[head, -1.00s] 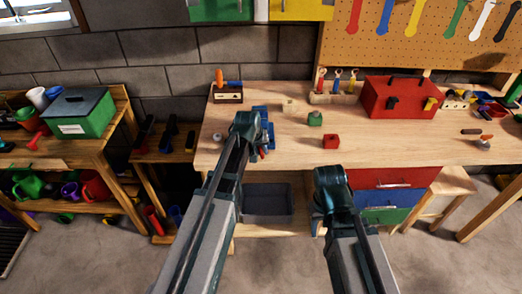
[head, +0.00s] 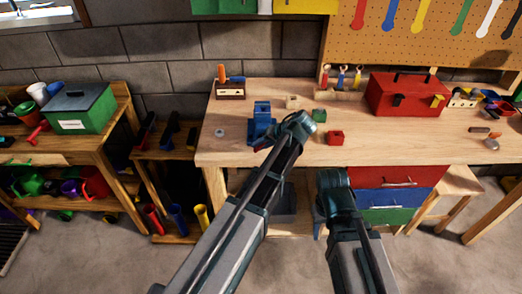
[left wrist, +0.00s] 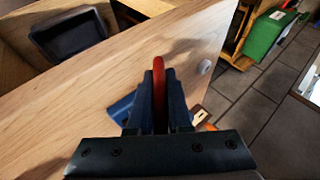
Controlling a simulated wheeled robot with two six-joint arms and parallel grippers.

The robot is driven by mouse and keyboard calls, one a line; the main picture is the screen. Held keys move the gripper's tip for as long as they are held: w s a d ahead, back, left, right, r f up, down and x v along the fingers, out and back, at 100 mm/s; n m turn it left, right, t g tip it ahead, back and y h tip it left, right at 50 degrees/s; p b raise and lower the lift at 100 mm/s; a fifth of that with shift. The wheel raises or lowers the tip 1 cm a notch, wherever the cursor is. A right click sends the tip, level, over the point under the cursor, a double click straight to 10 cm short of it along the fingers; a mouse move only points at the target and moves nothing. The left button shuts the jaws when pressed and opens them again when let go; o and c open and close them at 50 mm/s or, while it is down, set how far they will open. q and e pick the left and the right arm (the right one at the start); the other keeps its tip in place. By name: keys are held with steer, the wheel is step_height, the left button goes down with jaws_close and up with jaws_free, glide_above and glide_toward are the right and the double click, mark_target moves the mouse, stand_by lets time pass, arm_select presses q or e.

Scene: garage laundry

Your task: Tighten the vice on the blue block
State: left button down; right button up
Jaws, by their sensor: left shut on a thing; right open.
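The blue vice (head: 262,128) stands at the front edge of the workbench. Blue parts show at its top, but I cannot tell the blue block from the vice body. A bit of the red vice handle (head: 262,149) shows low at its front. My left gripper (head: 300,124) is just right of the vice in the head view, its fingers mostly hidden. In the left wrist view it is shut on the red handle (left wrist: 159,68), with part of the blue vice (left wrist: 124,106) behind the fingers. My right gripper (head: 332,180) is open and empty in front of the bench.
On the bench (head: 230,148), a green block (head: 319,115) and a red block (head: 336,137) lie right of the vice. A red toolbox (head: 405,96) is farther right. A wooden tool holder (head: 230,90) stands behind the vice. Bench space left of the vice is mostly clear.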

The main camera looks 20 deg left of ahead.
arm_select(q)
steer(key=y+b, duration=0.3)
steer(key=shift+f+m, duration=0.15)
steer(key=shift+m, duration=0.15)
steer(key=shift+s+a+r+m+g+y+b, duration=0.1)
steer(key=shift+s+r+m+g+y+b, duration=0.2)
steer(key=shift+y+b, duration=0.75)
steer(key=shift+w, duration=0.1)
steer(key=shift+h, duration=0.25)
steer(key=c, duration=0.8)
jaws_free()
steer(key=shift+r, duration=0.1)
steer(key=shift+c, duration=0.2)
steer(key=shift+r, duration=0.1)
